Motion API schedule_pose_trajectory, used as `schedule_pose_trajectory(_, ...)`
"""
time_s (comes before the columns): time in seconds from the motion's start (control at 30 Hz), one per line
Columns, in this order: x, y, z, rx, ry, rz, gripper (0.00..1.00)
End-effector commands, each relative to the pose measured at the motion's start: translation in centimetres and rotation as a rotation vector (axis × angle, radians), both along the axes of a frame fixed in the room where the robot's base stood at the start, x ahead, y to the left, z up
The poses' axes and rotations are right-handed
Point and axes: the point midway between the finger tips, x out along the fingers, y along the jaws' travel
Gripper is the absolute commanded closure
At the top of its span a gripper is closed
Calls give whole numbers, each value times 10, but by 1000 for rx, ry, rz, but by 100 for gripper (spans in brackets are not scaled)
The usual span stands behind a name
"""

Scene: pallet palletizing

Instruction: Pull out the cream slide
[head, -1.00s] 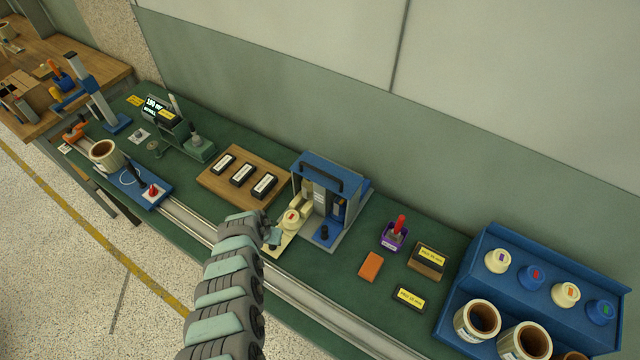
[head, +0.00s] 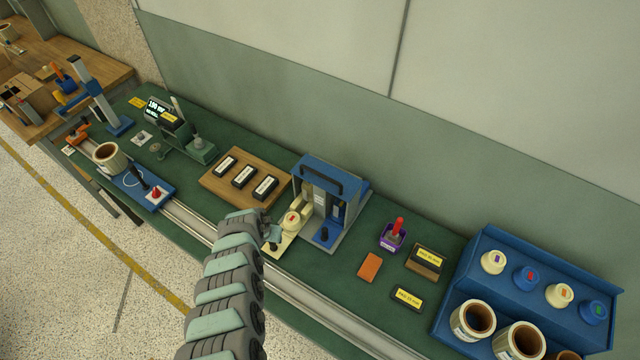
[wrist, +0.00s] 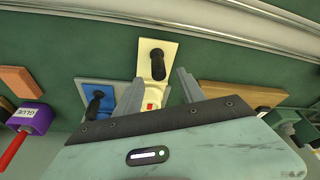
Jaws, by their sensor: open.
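The cream slide (head: 284,244) sticks out toward the bench front from the left bay of a blue and grey machine (head: 345,165). A cream round part with a red mark (head: 292,219) sits on it. In the wrist view the cream slide (wrist: 145,50) carries a black knob (wrist: 158,64) at its outer end. My gripper (wrist: 160,88) is open, with one finger on each side of the slide and the knob beyond the fingertips. In the head view my gripper (head: 269,234) is beside the slide's outer part, partly hiding it.
A blue slide (head: 325,238) with a black knob is right beside the cream one. A wooden board (head: 213,182) with several black labelled blocks lies to the left. A purple glue holder (head: 393,238) and an orange block (head: 370,266) lie right. A metal rail edges the bench.

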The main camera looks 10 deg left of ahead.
Motion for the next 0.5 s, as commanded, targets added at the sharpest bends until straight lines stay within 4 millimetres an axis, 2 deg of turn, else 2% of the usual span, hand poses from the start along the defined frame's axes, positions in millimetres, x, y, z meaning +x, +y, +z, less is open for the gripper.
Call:
schedule_pose_trajectory(0.03, 0, 0, 9, 0, 0, 0, 53)
schedule_pose_trajectory(0.5, 0, 0, 43, 0, -1, 0, 53)
